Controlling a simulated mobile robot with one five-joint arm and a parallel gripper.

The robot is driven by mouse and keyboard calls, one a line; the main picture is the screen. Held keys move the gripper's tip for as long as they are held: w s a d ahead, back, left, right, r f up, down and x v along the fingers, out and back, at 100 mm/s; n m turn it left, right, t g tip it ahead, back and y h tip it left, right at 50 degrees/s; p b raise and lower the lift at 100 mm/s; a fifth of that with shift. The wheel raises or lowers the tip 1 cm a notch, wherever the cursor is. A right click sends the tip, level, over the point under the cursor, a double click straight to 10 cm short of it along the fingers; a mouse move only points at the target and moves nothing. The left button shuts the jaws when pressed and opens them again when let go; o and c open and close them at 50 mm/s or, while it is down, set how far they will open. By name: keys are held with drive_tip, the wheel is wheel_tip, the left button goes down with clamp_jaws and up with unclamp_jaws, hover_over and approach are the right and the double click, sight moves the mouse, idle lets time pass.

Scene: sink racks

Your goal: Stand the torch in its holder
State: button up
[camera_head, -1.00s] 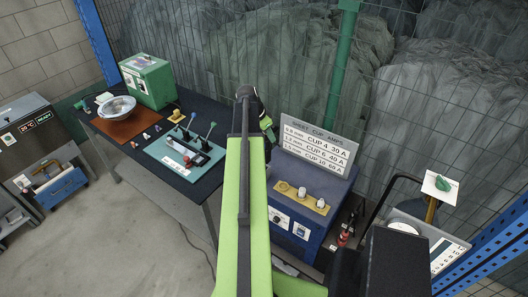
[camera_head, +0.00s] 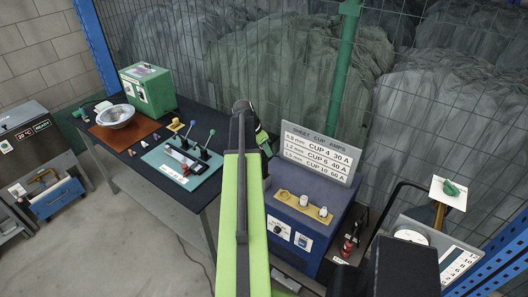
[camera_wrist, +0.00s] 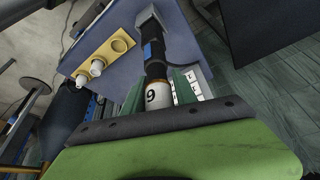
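The torch (camera_wrist: 155,50) shows in the wrist view as a dark rod with a blue band and a white cup (camera_wrist: 157,95) marked with a digit, 6 or 9. My gripper (camera_wrist: 160,92) has its green fingers on either side of the torch near this cup and appears shut on it. In the head view my gripper (camera_head: 263,138) is behind the arm, in front of the sign, above the back left of the blue box, and the torch is hidden. I cannot pick out the torch's holder for certain.
The blue box (camera_head: 291,232) carries a yellow plate (camera_head: 294,203) with two white cups and an empty ring, and a sign (camera_head: 318,154). Left is a dark bench with a teal tray (camera_head: 205,170), a bowl (camera_head: 115,116) and a green box (camera_head: 148,88). Right is a post with a white plate (camera_head: 448,202).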

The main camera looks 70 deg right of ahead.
drive_tip(key=shift+o, duration=1.4)
drive_tip(key=p+v, duration=1.1)
drive_tip(key=v, duration=0.1)
drive_tip(key=shift+r, duration=0.1)
